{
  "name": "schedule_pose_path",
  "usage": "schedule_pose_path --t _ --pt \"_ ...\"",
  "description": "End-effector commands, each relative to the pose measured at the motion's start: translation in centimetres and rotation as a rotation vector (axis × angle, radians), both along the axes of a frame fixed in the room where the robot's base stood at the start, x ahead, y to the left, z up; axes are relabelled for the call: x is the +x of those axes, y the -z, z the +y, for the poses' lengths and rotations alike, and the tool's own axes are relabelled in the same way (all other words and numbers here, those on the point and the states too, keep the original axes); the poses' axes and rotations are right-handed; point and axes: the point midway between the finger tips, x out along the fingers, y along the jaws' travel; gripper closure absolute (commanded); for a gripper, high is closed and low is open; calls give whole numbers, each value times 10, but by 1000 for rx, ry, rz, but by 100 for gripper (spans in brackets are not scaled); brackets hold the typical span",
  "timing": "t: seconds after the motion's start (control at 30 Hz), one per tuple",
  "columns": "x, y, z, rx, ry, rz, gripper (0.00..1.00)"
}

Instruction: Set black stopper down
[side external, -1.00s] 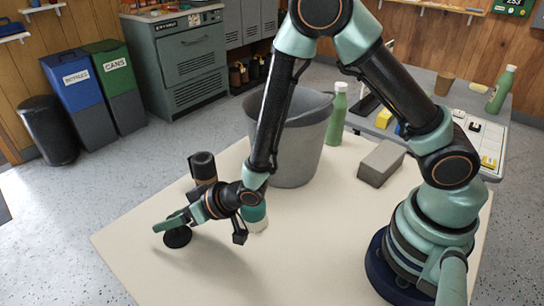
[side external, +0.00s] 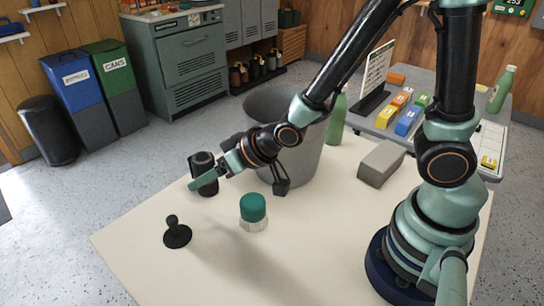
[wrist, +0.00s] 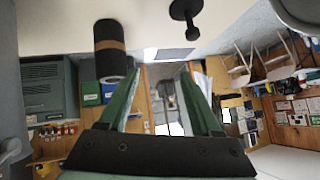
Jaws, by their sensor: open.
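The black stopper (side external: 177,236), a round disc with a knobbed stem, stands upright on the pale tabletop near its left edge. Nothing touches it. It also shows at the top of the wrist view (wrist: 187,14). My gripper (side external: 196,184) is open and empty, raised above the table, up and to the right of the stopper in the side view. In the wrist view its two green fingers (wrist: 161,76) are spread apart with nothing between them.
A black cylinder with a brown band (side external: 204,187) stands partly behind my gripper; it also shows in the wrist view (wrist: 110,48). A green-capped jar (side external: 253,210) stands right of the stopper. A grey bucket (side external: 306,160), green bottle (side external: 336,122) and grey block (side external: 380,163) stand farther back. The front tabletop is clear.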

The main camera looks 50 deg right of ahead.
Motion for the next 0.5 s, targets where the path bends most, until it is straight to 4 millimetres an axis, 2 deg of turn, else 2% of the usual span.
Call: schedule_pose_path --t 0.03,0.17,0.3,0.5 --pt "5 -17 -15 -21 22 5 35" --pt "-1 -48 -52 -88 58 61 35" --pt "-19 -79 -90 -152 91 129 35" --pt "-59 -111 -132 -215 124 222 35"
